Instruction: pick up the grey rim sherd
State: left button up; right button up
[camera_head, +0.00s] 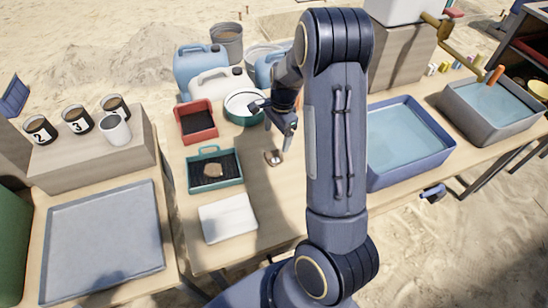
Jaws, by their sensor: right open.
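A small sherd (272,157), greyish brown with a pale patch, lies on the bare wooden table in the middle; it looks like the grey rim sherd, but it is too small to make out a rim. My right gripper (279,123) is open and hangs above and slightly right of it. One fingertip comes close to the sherd in the picture; I cannot tell the height gap. A tan-brown sherd (213,170) lies in a green tray with a dark mesh (228,182) to the left. My left gripper is out of view.
A white board (228,217) lies in front. A red tray (212,136), a round green-rimmed sieve (236,118) and jugs (201,68) stand behind. A blue water basin (444,152) is at right. Numbered cups (41,129) and a grey tray (103,285) are at left. My arm hides part of the table.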

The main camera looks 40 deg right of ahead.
aim_at(274, 157)
jog(key=f, duration=0.5)
jog(key=a+f, duration=0.1)
jog(key=f, duration=0.1)
jog(key=shift+s+a+f, duration=0.1)
jog(key=shift+s+f, duration=0.1)
jog(key=shift+f, duration=0.05)
jog(key=c, duration=1.1)
jog(key=shift+o, duration=0.2)
jog(key=shift+r, duration=0.1)
jog(key=shift+r, duration=0.5)
notch_tip(274, 157, up, 2)
jog(key=shift+r, duration=0.25)
jog(key=s+a+r+p, duration=0.1)
jog(key=s+a+r, duration=0.3)
jog(key=s+r, duration=0.5)
jog(key=s, duration=0.4)
jog(key=shift+s+a+r+p, duration=0.15)
jog(key=shift+s+r+p, duration=0.05)
jog(key=shift+p, duration=0.15)
